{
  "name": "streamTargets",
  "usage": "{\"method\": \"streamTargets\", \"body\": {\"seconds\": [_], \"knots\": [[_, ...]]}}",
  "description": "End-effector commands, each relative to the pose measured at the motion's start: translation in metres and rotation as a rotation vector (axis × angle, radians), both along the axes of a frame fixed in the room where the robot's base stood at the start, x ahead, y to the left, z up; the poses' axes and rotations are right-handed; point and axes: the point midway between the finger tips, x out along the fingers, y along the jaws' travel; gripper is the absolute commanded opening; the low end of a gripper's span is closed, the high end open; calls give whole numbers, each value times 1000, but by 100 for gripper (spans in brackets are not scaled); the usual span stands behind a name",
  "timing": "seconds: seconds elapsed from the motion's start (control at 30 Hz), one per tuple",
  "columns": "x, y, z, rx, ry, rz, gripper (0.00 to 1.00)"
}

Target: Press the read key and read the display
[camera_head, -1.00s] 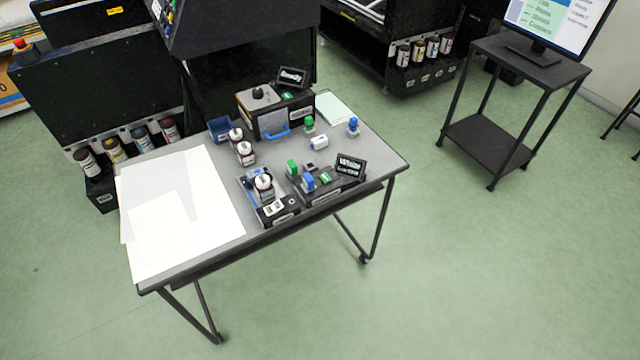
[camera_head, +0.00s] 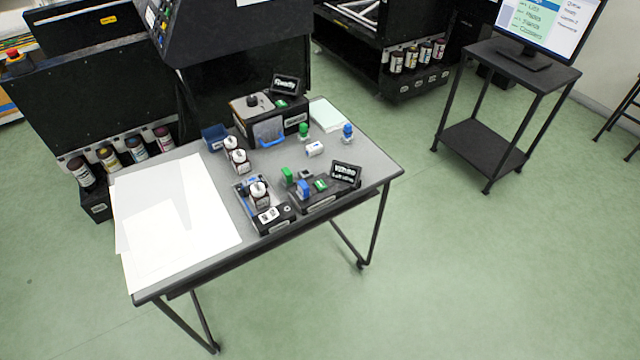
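A black device (camera_head: 325,199) stands at the front right of the grey table, with a tilted dark display (camera_head: 345,173) showing small white text too blurred to read for sure. A green key (camera_head: 321,185) sits on it beside the display; its label is too small to read. A second device (camera_head: 270,121) stands at the back of the table, with its own dark display (camera_head: 285,84) and a green key (camera_head: 281,104). Its text is also unreadable. Which green key is the read key I cannot tell. My gripper is not in view.
White sheets (camera_head: 165,215) cover the table's left part. White bottles (camera_head: 259,194) stand in a tray at the front; others (camera_head: 238,160) stand behind, near a blue bin (camera_head: 214,137). Green (camera_head: 303,131) and blue (camera_head: 347,132) stamp-like items stand at the right. A monitor stand (camera_head: 520,65) is at far right.

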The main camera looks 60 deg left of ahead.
Motion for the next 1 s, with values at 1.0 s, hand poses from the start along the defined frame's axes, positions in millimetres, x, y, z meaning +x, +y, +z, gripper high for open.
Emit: {"method": "streamTargets", "body": {"seconds": [1.0], "knots": [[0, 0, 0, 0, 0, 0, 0]]}}
